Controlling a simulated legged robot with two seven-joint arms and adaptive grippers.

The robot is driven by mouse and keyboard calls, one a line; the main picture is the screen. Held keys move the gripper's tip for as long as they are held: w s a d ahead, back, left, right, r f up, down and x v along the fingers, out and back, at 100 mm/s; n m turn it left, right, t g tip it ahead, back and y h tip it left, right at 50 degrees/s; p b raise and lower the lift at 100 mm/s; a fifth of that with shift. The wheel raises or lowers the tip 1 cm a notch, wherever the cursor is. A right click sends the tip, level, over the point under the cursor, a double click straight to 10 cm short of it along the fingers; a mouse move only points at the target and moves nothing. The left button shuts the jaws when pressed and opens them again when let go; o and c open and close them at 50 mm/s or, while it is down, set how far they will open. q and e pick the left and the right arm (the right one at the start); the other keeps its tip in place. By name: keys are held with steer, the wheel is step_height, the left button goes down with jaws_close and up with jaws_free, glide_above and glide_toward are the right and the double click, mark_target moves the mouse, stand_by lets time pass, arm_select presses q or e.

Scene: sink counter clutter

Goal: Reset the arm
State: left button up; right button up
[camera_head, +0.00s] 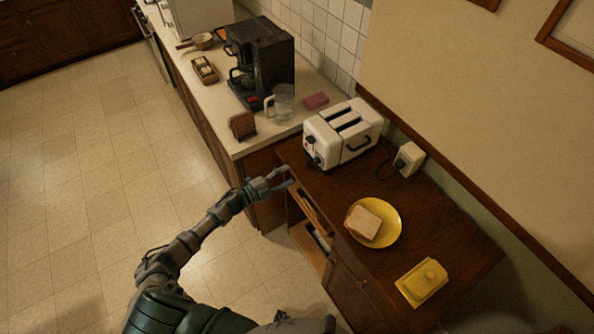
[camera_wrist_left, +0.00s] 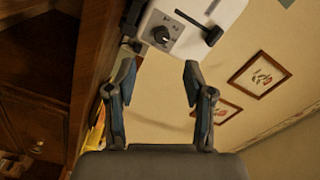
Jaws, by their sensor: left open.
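My left arm reaches in from the lower left in the head view. Its gripper (camera_head: 278,181) is open and empty at the edge of the dark wooden cabinet, in front of the toaster. In the left wrist view the two fingers of my left gripper (camera_wrist_left: 160,80) stand apart with nothing between them. The white toaster (camera_head: 341,134) stands on the wooden top; its knob and lever side (camera_wrist_left: 178,28) shows beyond the fingers in the wrist view. My right gripper is not in view.
A yellow plate (camera_head: 390,232) with bread (camera_head: 363,222) and a yellow butter dish (camera_head: 422,283) are on the wooden top (camera_head: 455,238). Below the gripper, the cabinet front has an open compartment (camera_head: 312,240). A coffee maker (camera_head: 262,62) and glass jug (camera_head: 283,103) stand on the pale counter. The floor at left is clear.

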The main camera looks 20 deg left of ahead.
arm_select(q)
steer(key=shift+s+a, duration=0.3)
steer(key=shift+s, duration=0.05)
steer(key=shift+d, duration=0.1)
steer(key=s+a+f+n+g+y+b, duration=0.1)
steer(key=s+a+f+n+y, duration=0.25)
steer(key=f, duration=0.75)
steer(key=s+f+n+g+y, duration=0.1)
steer(key=s+f+n+y, duration=0.25)
steer(key=s+f, duration=0.55)
steer(key=s+a+f+n+g+y+b, duration=0.1)
steer(key=s+a+f+n+y, duration=0.3)
steer(key=f, duration=0.9)
steer(key=s+d+f+n+g, duration=0.4)
steer(key=s+f+g, duration=0.1)
steer(key=s+f, duration=0.8)
steer(key=s+d+f+n+g, duration=0.1)
steer(key=s+d+f+g, duration=0.1)
steer(key=s, duration=1)
steer(key=s+d+f+n+g, duration=0.2)
steer(key=s+d+f+g, duration=0.1)
steer(key=s, duration=0.9)
steer(key=shift+d+f+b, duration=0.35)
steer(key=shift+d+b, duration=0.05)
steer(key=shift+d, duration=0.05)
